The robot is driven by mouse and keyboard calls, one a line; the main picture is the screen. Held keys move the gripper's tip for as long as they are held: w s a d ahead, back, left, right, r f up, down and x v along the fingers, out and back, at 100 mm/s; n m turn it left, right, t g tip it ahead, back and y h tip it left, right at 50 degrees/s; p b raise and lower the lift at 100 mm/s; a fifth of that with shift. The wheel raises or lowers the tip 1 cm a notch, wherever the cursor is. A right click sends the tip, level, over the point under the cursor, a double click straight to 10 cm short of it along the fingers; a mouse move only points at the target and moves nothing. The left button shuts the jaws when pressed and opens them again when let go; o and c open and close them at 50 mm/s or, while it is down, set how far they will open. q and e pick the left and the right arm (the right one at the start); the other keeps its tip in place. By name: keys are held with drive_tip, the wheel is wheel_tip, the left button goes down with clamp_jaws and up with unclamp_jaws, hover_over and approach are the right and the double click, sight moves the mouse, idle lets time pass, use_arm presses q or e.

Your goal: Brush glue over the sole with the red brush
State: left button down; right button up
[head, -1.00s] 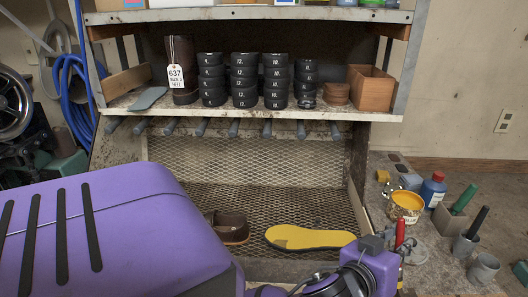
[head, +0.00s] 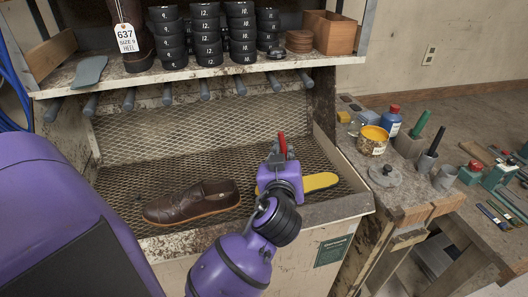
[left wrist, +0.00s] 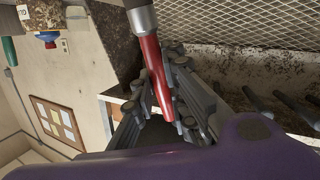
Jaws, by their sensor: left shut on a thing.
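The yellow sole (head: 320,182) lies flat on the mesh shelf of the bench. My left gripper (head: 279,153) is in front of its left part in the head view and hides it. That gripper is shut on the red brush (head: 283,143), whose red handle points up. In the left wrist view the red handle of the brush (left wrist: 154,68) runs between the fingers (left wrist: 160,105) to a grey metal part at the top. The bristles are not visible. I cannot tell whether the brush touches the sole. My right gripper is not in view.
A brown shoe (head: 198,203) lies left of the sole. The open glue tin (head: 371,149) stands on the right-hand bench, with a round lid (head: 385,176), a blue bottle (head: 391,124) and holders of tools around it. A loaded shelf (head: 215,73) overhangs the mesh.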

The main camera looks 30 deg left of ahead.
use_arm(q)
drive_tip(key=a+f+n+g+y+b, duration=0.1)
drive_tip(key=a+f+y+b, duration=0.1)
drive_tip(key=f, duration=0.4)
drive_tip(key=shift+s+a+f+n+g+y+b, duration=0.15)
drive_tip(key=shift+a+f+n+g+y+b, duration=0.2)
drive_tip(key=shift+a+b, duration=0.55)
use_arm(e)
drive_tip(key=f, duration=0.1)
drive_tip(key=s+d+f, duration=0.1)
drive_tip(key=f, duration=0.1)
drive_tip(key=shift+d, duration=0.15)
use_arm(q)
drive_tip(key=shift+a+r, duration=0.1)
drive_tip(key=shift+a, duration=0.1)
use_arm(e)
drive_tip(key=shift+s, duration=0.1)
